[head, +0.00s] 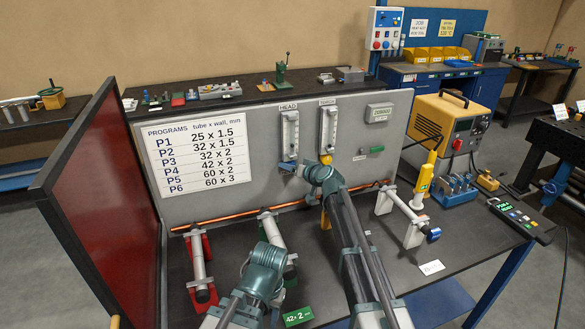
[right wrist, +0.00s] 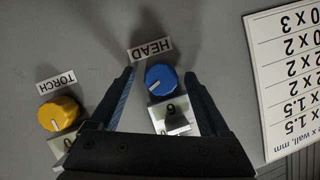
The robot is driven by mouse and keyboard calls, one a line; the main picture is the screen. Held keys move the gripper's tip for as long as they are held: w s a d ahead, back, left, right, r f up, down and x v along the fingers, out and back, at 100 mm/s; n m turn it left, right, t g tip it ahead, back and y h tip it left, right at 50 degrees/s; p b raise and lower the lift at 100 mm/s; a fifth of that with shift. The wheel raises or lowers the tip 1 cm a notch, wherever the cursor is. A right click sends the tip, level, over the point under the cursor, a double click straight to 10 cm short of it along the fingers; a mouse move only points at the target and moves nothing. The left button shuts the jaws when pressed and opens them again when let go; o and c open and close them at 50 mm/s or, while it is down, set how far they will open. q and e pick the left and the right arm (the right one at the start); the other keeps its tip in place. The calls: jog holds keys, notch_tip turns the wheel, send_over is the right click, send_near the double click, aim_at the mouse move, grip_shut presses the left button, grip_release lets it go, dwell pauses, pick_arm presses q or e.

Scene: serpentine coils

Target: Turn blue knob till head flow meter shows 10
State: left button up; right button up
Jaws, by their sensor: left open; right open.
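The blue knob (head: 287,166) is low on the grey panel, under the HEAD flow meter (head: 290,134). The meter's reading is too small to make out. In the right wrist view the blue knob (right wrist: 161,79) sits between the spread fingers of my right gripper (right wrist: 160,75), with a visible gap on each side. Its white pointer line runs toward the lower left. The HEAD label (right wrist: 150,50) is beside it. In the head view my right wrist hides the right fingers. My left gripper (head: 268,258) is low over the bench, away from the panel; its fingertips are mostly hidden.
The yellow TORCH knob (right wrist: 59,113) is close beside the blue one, under a second flow meter (head: 328,127). A copper tube (head: 240,218) runs along the panel's foot. Roller stands (head: 199,262) and a red side screen (head: 100,200) flank the left arm.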

pick_arm(q)
notch_tip(320, 180, up, 5)
jog(key=p, duration=0.4)
jog(key=shift+f, duration=0.15)
pick_arm(e)
jog(key=v, duration=1.3)
jog(key=shift+s, duration=0.25)
jog(key=shift+r, duration=0.1)
